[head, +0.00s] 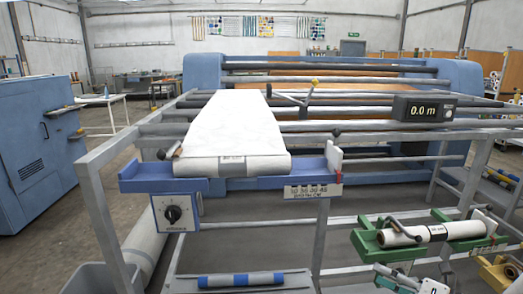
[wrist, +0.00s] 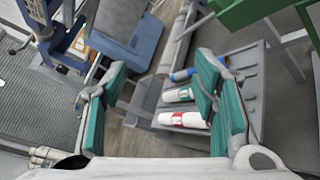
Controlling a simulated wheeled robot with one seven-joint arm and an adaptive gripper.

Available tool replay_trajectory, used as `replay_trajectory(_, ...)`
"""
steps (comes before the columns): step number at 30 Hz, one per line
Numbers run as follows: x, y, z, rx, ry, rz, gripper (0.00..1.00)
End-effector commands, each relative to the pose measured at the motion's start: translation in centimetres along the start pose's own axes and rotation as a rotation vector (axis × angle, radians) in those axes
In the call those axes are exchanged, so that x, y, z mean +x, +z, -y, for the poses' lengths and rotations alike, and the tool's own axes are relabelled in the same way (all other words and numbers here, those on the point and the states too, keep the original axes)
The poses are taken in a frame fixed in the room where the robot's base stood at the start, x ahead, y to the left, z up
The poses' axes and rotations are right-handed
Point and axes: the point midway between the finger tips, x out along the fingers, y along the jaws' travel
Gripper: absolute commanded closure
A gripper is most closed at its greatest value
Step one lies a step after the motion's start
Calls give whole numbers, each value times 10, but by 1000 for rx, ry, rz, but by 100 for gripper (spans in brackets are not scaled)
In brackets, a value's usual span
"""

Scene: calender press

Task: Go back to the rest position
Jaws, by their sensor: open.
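My gripper (wrist: 160,98) shows in the wrist view with its two teal-padded fingers spread wide apart. Nothing is between the pads; floor and a low shelf show beyond them. In the head view, a white sheet (head: 236,130) runs from the rollers of the blue calender press (head: 203,72) down over a blue tray (head: 160,183). The press's display (head: 425,109) reads 0.0 m.
A green cradle (head: 369,246) holds a white roll (head: 424,233) at the right. A control box with a knob (head: 175,213) hangs below the tray. The grey shelf (wrist: 245,95) carries several rolls. A blue cabinet (head: 35,140) stands left, with open floor beside it.

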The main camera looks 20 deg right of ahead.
Motion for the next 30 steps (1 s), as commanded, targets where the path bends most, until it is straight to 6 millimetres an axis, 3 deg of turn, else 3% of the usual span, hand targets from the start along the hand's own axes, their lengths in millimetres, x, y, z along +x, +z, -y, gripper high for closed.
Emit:
replay_trajectory(1, 12, 0, -26, -97, 26, -91, 46)
replay_trajectory(6, 37, -18, -100, -428, 131, -373, 46)
replay_trajectory(13, 47, -50, -189, -888, 318, -710, 46)
replay_trajectory(21, 28, -85, -273, -1445, 589, -1035, 46)
replay_trajectory(30, -13, -104, -341, -2082, 928, -1294, 46)
